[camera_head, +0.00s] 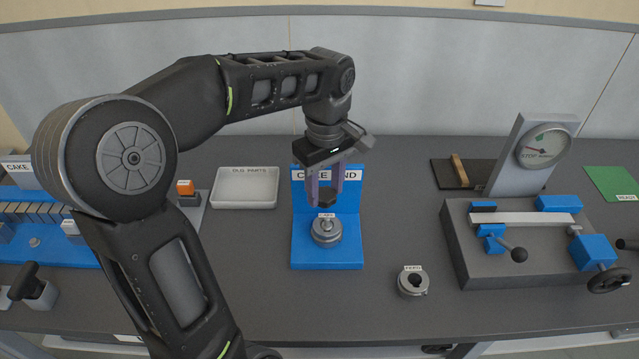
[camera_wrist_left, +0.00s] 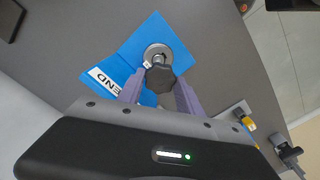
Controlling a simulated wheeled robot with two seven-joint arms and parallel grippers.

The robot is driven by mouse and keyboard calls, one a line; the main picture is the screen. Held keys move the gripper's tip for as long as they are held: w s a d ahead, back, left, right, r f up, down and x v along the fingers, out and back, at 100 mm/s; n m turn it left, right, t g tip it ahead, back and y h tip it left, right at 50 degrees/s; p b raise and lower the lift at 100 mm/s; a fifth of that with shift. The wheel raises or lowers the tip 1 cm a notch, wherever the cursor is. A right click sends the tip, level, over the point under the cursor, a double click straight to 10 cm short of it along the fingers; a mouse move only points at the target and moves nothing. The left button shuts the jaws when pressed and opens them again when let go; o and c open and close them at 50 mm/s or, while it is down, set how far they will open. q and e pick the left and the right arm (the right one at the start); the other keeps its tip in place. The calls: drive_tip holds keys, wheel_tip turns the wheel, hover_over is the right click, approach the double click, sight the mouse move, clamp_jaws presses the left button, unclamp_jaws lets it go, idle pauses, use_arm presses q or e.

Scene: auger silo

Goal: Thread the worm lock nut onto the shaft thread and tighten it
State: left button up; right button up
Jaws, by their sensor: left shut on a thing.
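My left gripper (camera_head: 326,202) points down over the blue stand and is shut on a dark, faceted nut-like piece, which looks like the worm lock nut (camera_wrist_left: 160,78). In the left wrist view the piece sits between the purple fingertips. A round grey metal part (camera_head: 326,232) with a small label lies on the base of the blue stand (camera_head: 300,250), below the held piece. In the head view a gap shows between them. The shaft thread is hard to make out under the held piece. My right gripper is not in view.
A loose grey ring (camera_head: 413,284) with a label lies right of the stand. A white parts tray (camera_head: 246,202) stands left of the stand. A grey fixture (camera_head: 465,265) with blue clamps and a dial gauge (camera_head: 544,147) stands at the right.

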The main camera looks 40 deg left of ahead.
sight(328, 194)
use_arm(q)
drive_tip(key=shift+w+d, duration=0.15)
drive_tip(key=shift+w, duration=0.15)
drive_tip(key=shift+s+d+r, duration=0.15)
drive_tip(key=shift+s+d, duration=0.05)
drive_tip(key=shift+a+f, duration=0.1)
drive_tip(key=shift+f, duration=0.1)
drive_tip(key=shift+f+b, duration=1.6)
drive_tip(key=shift+f, duration=0.4)
drive_tip(key=shift+f+b, duration=0.9)
drive_tip(key=shift+f, duration=0.3)
